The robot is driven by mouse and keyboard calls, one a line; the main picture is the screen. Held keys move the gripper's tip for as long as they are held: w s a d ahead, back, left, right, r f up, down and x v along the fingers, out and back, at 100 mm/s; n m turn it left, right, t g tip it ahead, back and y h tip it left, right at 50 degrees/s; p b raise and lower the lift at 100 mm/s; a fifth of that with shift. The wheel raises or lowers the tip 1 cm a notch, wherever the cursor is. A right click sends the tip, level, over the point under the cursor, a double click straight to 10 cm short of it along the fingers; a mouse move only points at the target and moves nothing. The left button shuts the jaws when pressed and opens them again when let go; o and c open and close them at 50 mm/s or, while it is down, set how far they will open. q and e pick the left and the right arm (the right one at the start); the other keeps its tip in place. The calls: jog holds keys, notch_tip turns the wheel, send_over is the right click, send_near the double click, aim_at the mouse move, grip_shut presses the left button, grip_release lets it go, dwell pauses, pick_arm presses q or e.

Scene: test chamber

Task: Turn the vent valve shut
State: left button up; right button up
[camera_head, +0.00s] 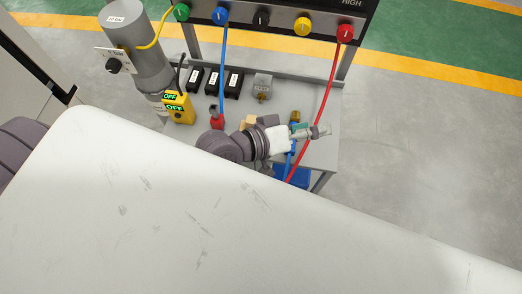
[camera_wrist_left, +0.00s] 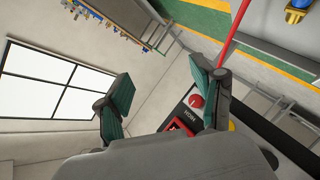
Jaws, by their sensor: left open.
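No label that I can read says vent. A small grey block with a brass fitting (camera_head: 262,90) sits on the bench, and a grey cylinder (camera_head: 138,50) at the left carries a plate with a black knob (camera_head: 113,66); I cannot tell which is the vent valve. My left gripper (camera_head: 315,131) is over the right part of the bench, apart from both. In the left wrist view its green-padded fingers (camera_wrist_left: 160,98) are spread, with nothing between them. My right gripper is not in view.
A panel with several coloured knobs, including a red knob (camera_head: 345,33), stands behind the bench (camera_head: 323,155). A red cable (camera_head: 326,85) and a blue cable (camera_head: 223,70) hang from it. Black boxes (camera_head: 212,82) and a yellow switch box (camera_head: 179,108) occupy the bench's left. Open floor lies right.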

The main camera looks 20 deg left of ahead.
pick_arm(q)
jog(key=s+a+f+m+g+y, duration=0.3)
jog(key=s+a+f+g+y, duration=0.1)
jog(key=a+f, duration=0.5)
jog(key=shift+s+a+f+y, duration=0.15)
jog(key=shift+s+f+y, duration=0.4)
jog(key=shift+f+y, duration=0.3)
jog(key=shift+r, duration=0.1)
jog(key=s+a+m+g+y, duration=0.1)
jog(key=s+a+g+y, duration=0.25)
jog(key=s+a, duration=0.45)
notch_tip(320, 180, down, 27)
jog(key=s+a+f+g, duration=0.1)
jog(key=s+a+f, duration=0.1)
jog(key=s+f, duration=0.6)
jog(key=s+a+f+g+y, duration=0.1)
jog(key=s+f, duration=0.7)
jog(key=s, duration=0.1)
jog(key=shift+a, duration=0.35)
